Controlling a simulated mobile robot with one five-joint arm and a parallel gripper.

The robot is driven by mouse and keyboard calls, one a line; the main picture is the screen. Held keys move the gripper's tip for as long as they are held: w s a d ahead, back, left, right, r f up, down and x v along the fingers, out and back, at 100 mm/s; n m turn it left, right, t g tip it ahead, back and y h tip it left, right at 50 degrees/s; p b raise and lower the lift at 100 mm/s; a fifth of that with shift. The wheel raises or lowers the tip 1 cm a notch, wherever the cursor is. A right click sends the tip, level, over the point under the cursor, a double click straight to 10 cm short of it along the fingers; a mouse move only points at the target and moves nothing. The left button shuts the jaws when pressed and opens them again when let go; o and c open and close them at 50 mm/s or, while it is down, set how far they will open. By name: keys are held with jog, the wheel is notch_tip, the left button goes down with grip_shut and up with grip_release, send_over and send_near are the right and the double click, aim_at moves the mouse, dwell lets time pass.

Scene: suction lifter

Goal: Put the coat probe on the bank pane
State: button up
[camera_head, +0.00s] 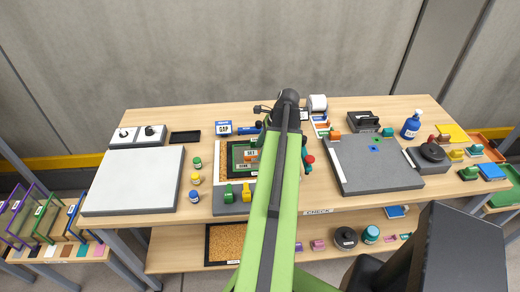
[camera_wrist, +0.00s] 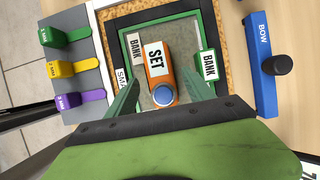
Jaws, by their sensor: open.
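The bank pane (camera_wrist: 182,30) is a grey pane in a green frame with two white BANK labels, seen in the wrist view. An orange block (camera_wrist: 169,85) with a white SET label and a round blue knob lies over it. No label reads coat, so I cannot tell whether this block is the coat probe. My gripper (camera_wrist: 166,92) is open, with its green fingers on either side of the block's knob end and apart from it. In the head view my arm hides part of the pane, and the SET label (camera_head: 250,153) shows left of the arm.
Green, yellow and purple labelled pieces (camera_wrist: 62,68) stand left of the frame in the wrist view. A blue BOW tool (camera_wrist: 262,65) with a black knob lies to the right. In the head view a pale slab (camera_head: 130,180) and a dark grey board (camera_head: 372,165) flank the middle.

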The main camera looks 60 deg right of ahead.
jog(key=p+v, duration=0.8)
jog(key=v, duration=0.2)
jog(key=shift+r+p, duration=0.35)
jog(key=shift+p, duration=0.05)
jog(key=w+a+f+n+g, duration=0.1)
jog(key=w+a+n+g, duration=0.2)
jog(key=w+a+n, duration=1.55)
jog(key=w+a+n+h, duration=0.1)
jog(key=w+a+n, duration=0.1)
jog(key=a, duration=0.9)
jog(key=w+a+n+h, duration=0.1)
jog(key=w+a+n, duration=0.2)
jog(key=a, duration=0.9)
jog(key=w+a+n, duration=0.2)
jog(key=a+n, duration=0.3)
jog(key=a, duration=0.7)
jog(key=shift+w+f+g+h, duration=0.2)
jog(key=shift+f+g+h, duration=0.2)
jog(key=shift+f, duration=0.05)
